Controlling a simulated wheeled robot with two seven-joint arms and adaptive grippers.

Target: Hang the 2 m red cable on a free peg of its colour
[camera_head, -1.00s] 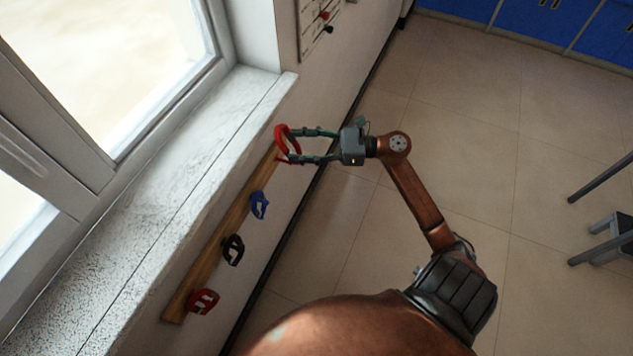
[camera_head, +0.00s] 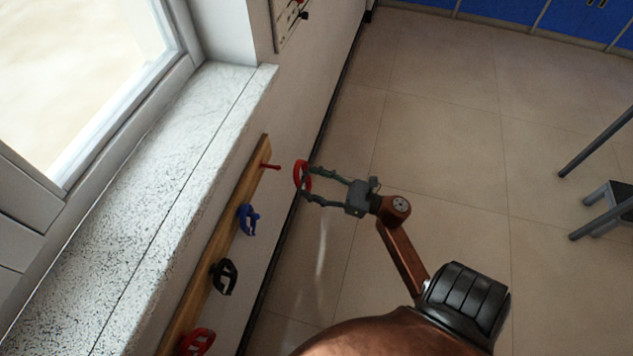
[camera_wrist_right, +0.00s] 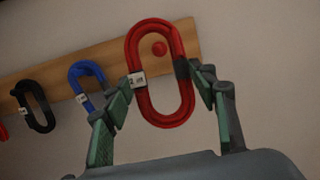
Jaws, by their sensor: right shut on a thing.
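My right gripper (camera_head: 308,182) is shut on a coiled red cable (camera_head: 301,176), held in the air to the right of the wooden peg rail (camera_head: 251,165). A bare red peg (camera_head: 270,166) sticks out at the far end of the rail, apart from the held cable in the head view. In the right wrist view the red cable (camera_wrist_right: 134,57) hangs upright between the fingertips, with a white label at its left side. The peg's red tip (camera_wrist_right: 159,48) shows through the loop's opening. My left gripper is not in view.
A blue cable (camera_head: 247,221), a black cable (camera_head: 223,277) and another red cable (camera_head: 196,342) hang along the rail. A speckled window sill (camera_head: 150,200) runs above it. A stool (camera_head: 607,207) stands at the right. Floor between is clear.

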